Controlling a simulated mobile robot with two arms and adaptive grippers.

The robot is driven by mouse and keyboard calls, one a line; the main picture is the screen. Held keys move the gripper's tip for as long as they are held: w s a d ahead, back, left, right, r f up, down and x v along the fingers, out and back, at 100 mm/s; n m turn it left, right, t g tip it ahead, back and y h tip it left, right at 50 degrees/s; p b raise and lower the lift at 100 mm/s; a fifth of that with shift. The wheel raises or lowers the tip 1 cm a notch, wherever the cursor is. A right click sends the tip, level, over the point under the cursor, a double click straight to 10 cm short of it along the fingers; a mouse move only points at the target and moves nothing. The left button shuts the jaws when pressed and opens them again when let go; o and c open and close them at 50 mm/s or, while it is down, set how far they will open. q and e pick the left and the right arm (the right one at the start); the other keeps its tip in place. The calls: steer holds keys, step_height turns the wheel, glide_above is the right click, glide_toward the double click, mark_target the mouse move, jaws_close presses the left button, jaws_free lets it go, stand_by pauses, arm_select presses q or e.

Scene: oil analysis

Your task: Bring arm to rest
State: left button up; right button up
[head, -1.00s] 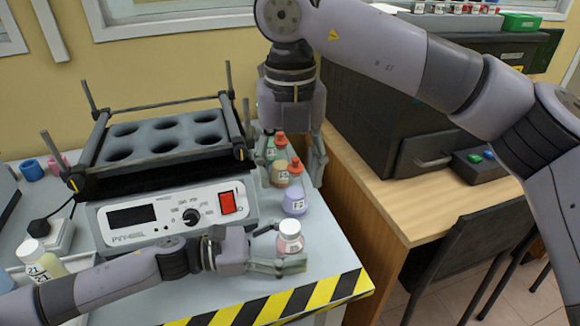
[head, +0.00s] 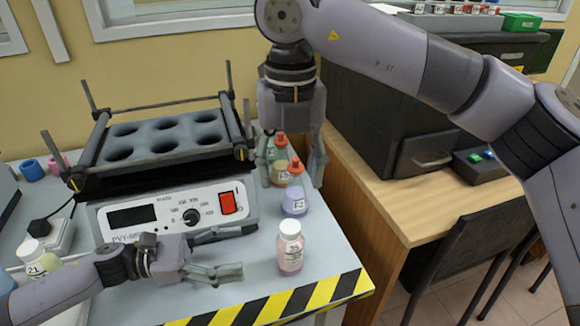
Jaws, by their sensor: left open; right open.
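My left gripper (head: 228,256) is low over the front of the grey table, left of a pink bottle with a white cap (head: 290,247). It is open and empty, with a gap between it and the bottle. The bottle stands upright near the striped edge. My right gripper (head: 291,170) hangs from above at the table's right side, open, pointing down. Its fingers are around or in front of small flasks with orange caps, including a purple flask (head: 295,203); I cannot tell whether they touch any.
A shaker device (head: 262,212) with a rack of round holes (head: 165,136) stands behind my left gripper. A bottle labelled 21 (head: 38,259) is at the left. A dark oven-like box (head: 365,120) stands on the wooden table (head: 455,190) at the right, with a chair (head: 470,255) before it.

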arm_select(q)
steer(key=shift+a, duration=0.3)
